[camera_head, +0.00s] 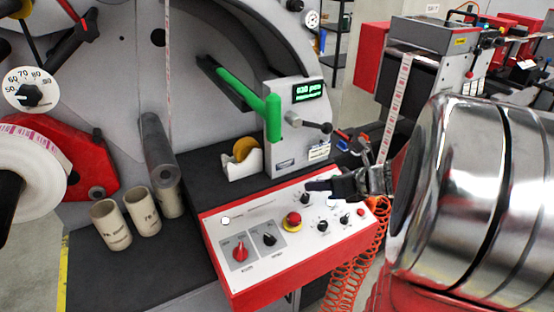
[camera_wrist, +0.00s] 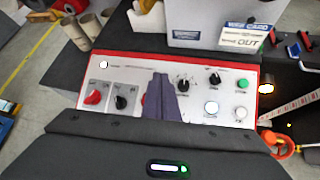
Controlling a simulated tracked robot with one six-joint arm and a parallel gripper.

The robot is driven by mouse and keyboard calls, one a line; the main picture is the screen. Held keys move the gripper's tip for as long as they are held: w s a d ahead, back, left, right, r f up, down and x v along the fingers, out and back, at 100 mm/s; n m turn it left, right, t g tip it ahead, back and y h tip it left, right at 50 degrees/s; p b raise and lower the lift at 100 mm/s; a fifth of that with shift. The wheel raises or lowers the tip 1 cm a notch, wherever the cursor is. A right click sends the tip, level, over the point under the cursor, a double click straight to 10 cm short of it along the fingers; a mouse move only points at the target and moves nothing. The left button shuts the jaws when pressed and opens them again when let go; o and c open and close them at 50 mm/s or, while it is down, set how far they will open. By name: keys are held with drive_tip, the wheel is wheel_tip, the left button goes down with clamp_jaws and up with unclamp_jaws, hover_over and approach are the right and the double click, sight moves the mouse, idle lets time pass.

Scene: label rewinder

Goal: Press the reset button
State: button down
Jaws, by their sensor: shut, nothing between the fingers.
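The control panel (camera_head: 270,205) has a white top with a red frame and holds several knobs and buttons. It also fills the middle of the wrist view (camera_wrist: 130,72). I cannot read which control is labelled reset. A white round button (camera_wrist: 211,107) and a green button (camera_wrist: 243,84) sit right of my fingers in the wrist view. Another white round one (camera_wrist: 103,64) is at the panel's upper left. My gripper (camera_head: 312,185) is shut and empty, above the panel's back right part. In the wrist view the fingers (camera_wrist: 160,82) partly hide a red control.
A grey display unit (camera_head: 290,150) with a green handle (camera_head: 272,108) stands behind. Cardboard cores (camera_head: 111,226) stand left; an orange coiled hose (camera_head: 350,275) hangs right.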

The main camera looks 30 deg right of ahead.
drive_tip(key=d+f+m+t+h, duration=0.1)
drive_tip(key=d+m+t+h, duration=0.1)
drive_tip(key=d+m, duration=0.6)
drive_tip(key=s+d, duration=0.1)
drive_tip(key=d, duration=0.1)
drive_tip(key=shift+d+f, duration=0.3)
drive_tip(key=shift+f, duration=0.05)
drive_tip(key=shift+w+a+f, duration=0.1)
drive_tip(key=shift+w+f, duration=0.3)
drive_tip(key=shift+f, duration=1)
drive_tip(key=shift+w+d+f, duration=0.1)
drive_tip(key=shift+w+f, duration=0.35)
drive_tip(key=shift+f, duration=1)
drive_tip(key=shift+w+a+f, duration=0.1)
drive_tip(key=shift+w+f, duration=0.3)
drive_tip(key=shift+f, duration=1)
drive_tip(key=shift+f, duration=0.1)
drive_tip(key=shift+w+f, duration=0.1)
drive_tip(key=shift+f, duration=0.2)
drive_tip(key=shift+w+f, duration=0.1)
drive_tip(key=shift+f, duration=0.25)
drive_tip(key=shift+r, duration=0.15)
drive_tip(key=shift+s+r, duration=0.25)
drive_tip(key=shift+r, duration=0.4)
